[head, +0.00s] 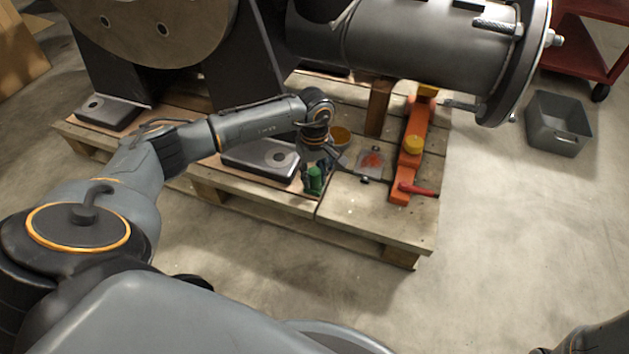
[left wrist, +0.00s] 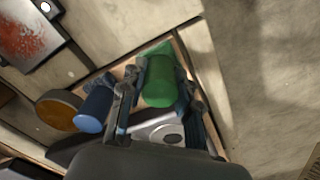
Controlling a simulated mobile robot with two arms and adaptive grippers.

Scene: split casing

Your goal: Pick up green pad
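The green pad (head: 314,180) sits on the front edge of the wooden pallet, a small green piece with a rounded cylindrical part. My left gripper (head: 318,158) is just above it, pointing down. In the left wrist view the green pad (left wrist: 159,82) lies between the two fingers of the left gripper (left wrist: 160,92). The fingers look spread on either side of it, with a thin gap at the left finger. Its lower side is hidden. My right gripper is not in view.
A blue cylinder (left wrist: 95,108) and an orange-yellow round piece (left wrist: 58,110) stand close beside the left finger. A red-stained plate (head: 372,162) and an orange bar (head: 410,155) lie to the right on the pallet (head: 345,212). A big grey cylinder (head: 420,45) overhangs behind.

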